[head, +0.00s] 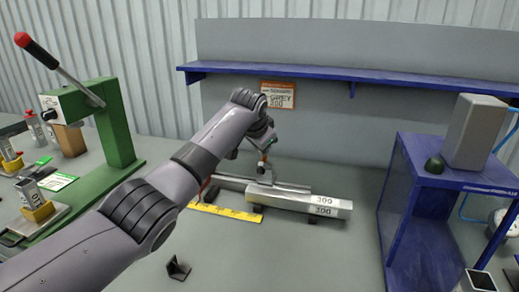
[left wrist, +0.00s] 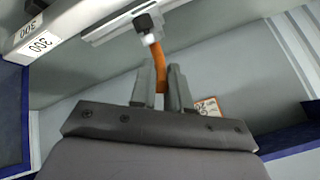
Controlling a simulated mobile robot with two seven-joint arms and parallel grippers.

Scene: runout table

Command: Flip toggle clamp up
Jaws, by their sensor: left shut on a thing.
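The toggle clamp's orange handle (left wrist: 158,62) stands between the fingers of my left gripper (left wrist: 161,88) in the left wrist view. The fingers are shut on it near its end. A dark block (left wrist: 143,23) is at the handle's other end, beside a pale rail. In the head view my left gripper (head: 266,146) is above the rail, with a little of the orange handle (head: 264,158) showing below it, roughly upright. The gripper and arm hide much of the clamp there. My right gripper is in neither view.
A pale bar marked 300 (head: 300,202) lies in front of the rail, near a yellow ruler (head: 232,212). A green press (head: 120,140) with a long lever stands left. A blue stand (head: 430,190) is right. A blue shelf (head: 340,74) runs behind.

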